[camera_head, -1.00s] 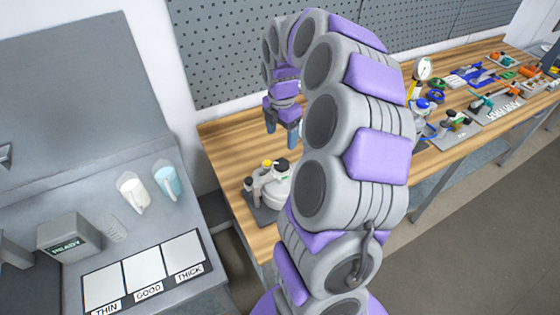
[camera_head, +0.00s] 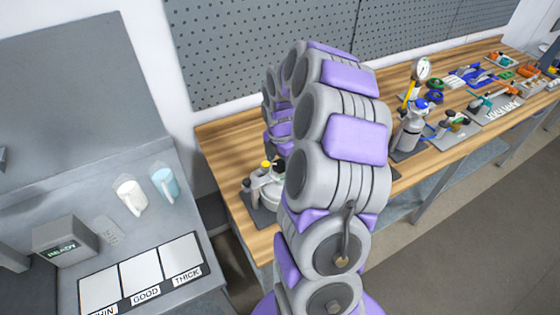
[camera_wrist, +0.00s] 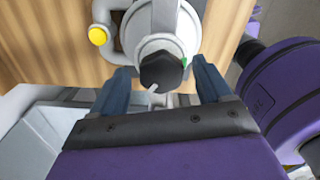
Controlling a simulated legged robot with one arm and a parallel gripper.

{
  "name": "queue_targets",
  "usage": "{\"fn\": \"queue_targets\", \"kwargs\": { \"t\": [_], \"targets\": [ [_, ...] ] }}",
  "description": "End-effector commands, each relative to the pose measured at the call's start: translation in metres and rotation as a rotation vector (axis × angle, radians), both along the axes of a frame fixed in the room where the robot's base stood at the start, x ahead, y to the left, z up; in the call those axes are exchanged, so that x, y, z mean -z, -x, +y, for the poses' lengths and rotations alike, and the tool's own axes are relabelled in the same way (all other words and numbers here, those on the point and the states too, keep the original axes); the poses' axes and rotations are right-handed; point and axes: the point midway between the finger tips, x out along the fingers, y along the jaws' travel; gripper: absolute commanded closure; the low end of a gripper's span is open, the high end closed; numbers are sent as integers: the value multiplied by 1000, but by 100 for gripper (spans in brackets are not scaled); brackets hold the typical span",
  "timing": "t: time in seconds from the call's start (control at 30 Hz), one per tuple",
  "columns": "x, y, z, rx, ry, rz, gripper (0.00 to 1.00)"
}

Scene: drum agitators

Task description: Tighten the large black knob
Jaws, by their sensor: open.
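The large black knob (camera_wrist: 161,70) sits on a round grey-white fitting (camera_wrist: 158,45) in the wrist view. My gripper (camera_wrist: 162,80) is open there, with one blue-grey finger on each side of the knob and a gap on both sides. The fingers appear apart from the knob. In the head view the grey-white device (camera_head: 268,187) stands on the wooden bench, partly behind my arm. My gripper and the black knob are mostly hidden by my arm in that view.
A yellow knob (camera_wrist: 98,35) on a curved grey pipe is left of the black knob. Along the wooden bench (camera_head: 225,150) stand a gauge device (camera_head: 412,115) and several tools to the right. A grey station with two jugs (camera_head: 145,192) is at left.

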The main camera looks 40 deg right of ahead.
Motion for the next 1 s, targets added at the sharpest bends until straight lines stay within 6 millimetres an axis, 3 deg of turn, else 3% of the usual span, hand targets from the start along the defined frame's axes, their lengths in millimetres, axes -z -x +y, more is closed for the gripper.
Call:
{"fn": "queue_targets", "kwargs": {
  "t": [0.07,0.63,1.0],
  "targets": [
    [0,0,0,0,0,0,23],
    [0,0,0,0,0,0,78],
    [-1,-1,1,63,1,0,78]
  ]
}}
